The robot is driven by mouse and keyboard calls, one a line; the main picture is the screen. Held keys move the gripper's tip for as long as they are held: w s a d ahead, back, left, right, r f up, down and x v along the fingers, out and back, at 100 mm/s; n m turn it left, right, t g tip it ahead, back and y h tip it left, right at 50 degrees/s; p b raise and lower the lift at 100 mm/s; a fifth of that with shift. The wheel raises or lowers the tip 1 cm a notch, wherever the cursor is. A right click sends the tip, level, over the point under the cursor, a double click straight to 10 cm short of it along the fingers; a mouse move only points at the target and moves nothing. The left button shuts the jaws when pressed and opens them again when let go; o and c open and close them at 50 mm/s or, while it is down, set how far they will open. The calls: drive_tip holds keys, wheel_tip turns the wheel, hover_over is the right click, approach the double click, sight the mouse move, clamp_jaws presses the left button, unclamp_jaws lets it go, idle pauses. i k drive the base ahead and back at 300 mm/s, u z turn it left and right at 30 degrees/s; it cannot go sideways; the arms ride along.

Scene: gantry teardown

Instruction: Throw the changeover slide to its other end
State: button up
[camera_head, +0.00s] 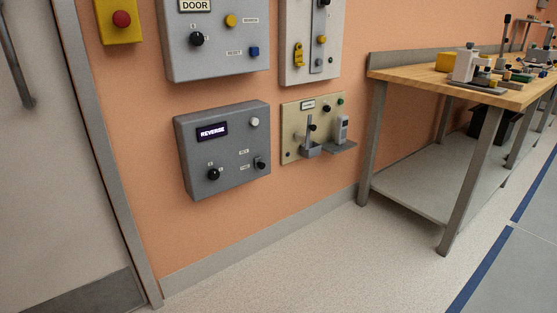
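No label in view reads changeover, so I cannot tell for sure which part is the slide. The pale panel (291,70) at the top centre carries an upright grey strip, cut off by the top edge. A black knob (324,3) sits at its upper end, a yellow knob (321,39) at mid-height and a small dark part (319,62) near its foot. A yellow padlock-like piece (298,55) hangs left of the strip. My gripper is not in view.
Left of it is the grey DOOR box (215,62). Below are a grey box with a lit REVERSE display (212,132) and a beige panel (290,125) with a cradle. A wooden workbench (400,75) stands right. A door is left; floor before the wall is clear.

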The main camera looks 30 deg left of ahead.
sight(259, 165)
drive_tip(key=u, duration=0.35)
drive_tip(key=i, duration=0.6)
drive_tip(key=u, duration=1)
drive_tip(key=i, duration=0.25)
drive_tip(key=u, duration=0.3)
